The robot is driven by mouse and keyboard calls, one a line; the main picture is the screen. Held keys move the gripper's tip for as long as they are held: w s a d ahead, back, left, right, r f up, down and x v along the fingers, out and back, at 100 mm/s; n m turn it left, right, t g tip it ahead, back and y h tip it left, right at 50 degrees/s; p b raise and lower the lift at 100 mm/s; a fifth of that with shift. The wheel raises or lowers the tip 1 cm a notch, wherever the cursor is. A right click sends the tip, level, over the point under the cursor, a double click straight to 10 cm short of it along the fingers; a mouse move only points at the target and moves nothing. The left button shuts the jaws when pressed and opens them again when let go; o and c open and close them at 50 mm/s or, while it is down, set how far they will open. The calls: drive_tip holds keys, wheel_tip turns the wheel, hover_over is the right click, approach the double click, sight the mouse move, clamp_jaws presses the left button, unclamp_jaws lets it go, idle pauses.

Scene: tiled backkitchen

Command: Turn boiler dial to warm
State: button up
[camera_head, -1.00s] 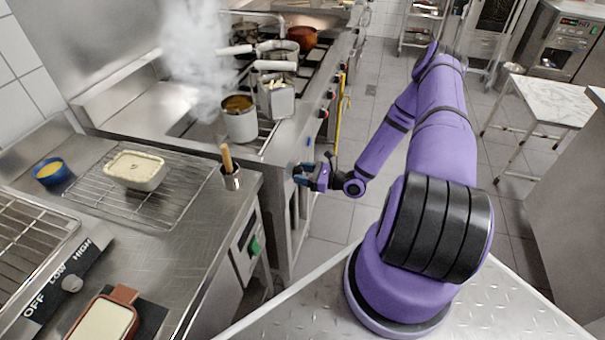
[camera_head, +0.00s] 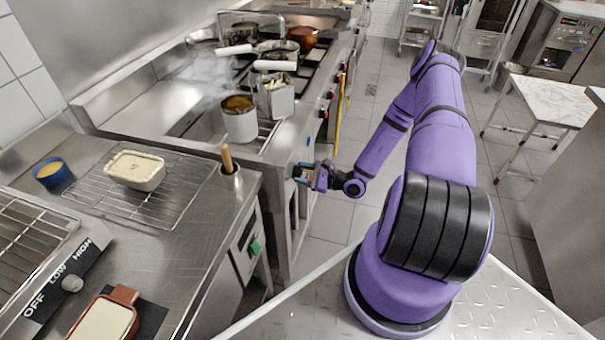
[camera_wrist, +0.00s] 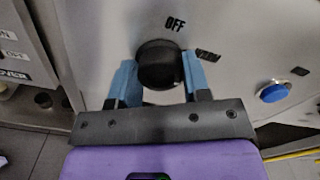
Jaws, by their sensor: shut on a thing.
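The boiler dial (camera_wrist: 160,62) is a round black knob on a grey metal panel in the wrist view. The word OFF is printed above it, and a smaller dark label (camera_wrist: 207,56) sits to its upper right, too blurred to read surely. My gripper (camera_wrist: 160,80) has one blue finger on each side of the knob and is shut on it. The dial's pointer mark cannot be made out. In the head view my gripper (camera_head: 301,173) is at the front face of the cooking range, and the dial is hidden there.
A blue button (camera_wrist: 272,93) is right of the dial on the panel. Above, pots including a steaming one (camera_head: 240,120) stand on the range. At left a steel counter (camera_head: 180,225) holds a wire rack and a utensil holder (camera_head: 231,180).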

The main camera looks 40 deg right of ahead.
drive_tip(key=n, duration=0.6)
drive_tip(key=shift+n, duration=0.3)
idle(0.5)
drive_tip(key=o, duration=0.9)
drive_tip(key=v, duration=1)
drive_tip(key=shift+s+d, duration=0.25)
drive_tip(key=shift+s, duration=0.1)
